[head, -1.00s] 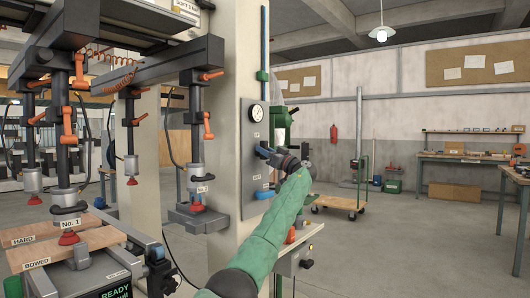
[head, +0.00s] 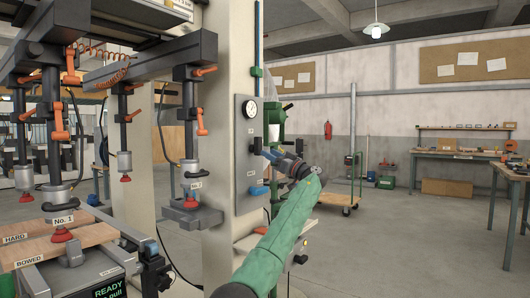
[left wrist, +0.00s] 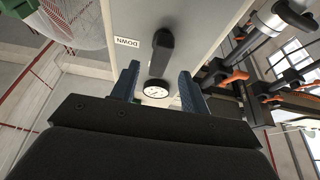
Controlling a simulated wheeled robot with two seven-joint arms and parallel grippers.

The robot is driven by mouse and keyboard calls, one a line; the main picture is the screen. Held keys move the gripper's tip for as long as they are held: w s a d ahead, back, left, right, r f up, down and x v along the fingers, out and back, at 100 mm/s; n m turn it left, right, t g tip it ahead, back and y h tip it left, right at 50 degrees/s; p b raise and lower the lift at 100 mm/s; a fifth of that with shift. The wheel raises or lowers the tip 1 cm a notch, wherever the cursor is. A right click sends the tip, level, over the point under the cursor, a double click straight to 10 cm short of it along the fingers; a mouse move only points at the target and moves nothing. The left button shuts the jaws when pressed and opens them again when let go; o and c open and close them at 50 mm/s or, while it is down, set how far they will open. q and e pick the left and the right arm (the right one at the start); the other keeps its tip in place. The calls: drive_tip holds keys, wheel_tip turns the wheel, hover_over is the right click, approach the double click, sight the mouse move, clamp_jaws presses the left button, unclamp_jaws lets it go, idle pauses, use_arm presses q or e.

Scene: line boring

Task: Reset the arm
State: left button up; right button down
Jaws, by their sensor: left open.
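My left gripper (head: 271,155) is at the end of the green-sleeved arm, just right of the grey control panel (head: 243,170) on the pale column. In the left wrist view its two blue fingers (left wrist: 158,88) are spread apart with nothing gripped. Whether the fingers touch the lever is hard to tell. My right gripper is not in view.
Suction cups hang from dark beams at left, over wooden boards (head: 70,240) labelled HARD and BOWED. A green machine (head: 275,125) stands behind the gripper. A cart (head: 338,202) and open floor lie to the right.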

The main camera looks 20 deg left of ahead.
use_arm(q)
drive_tip(key=shift+s+d+f, duration=0.15)
drive_tip(key=shift+d+f, duration=0.05)
drive_tip(key=shift+d, duration=0.25)
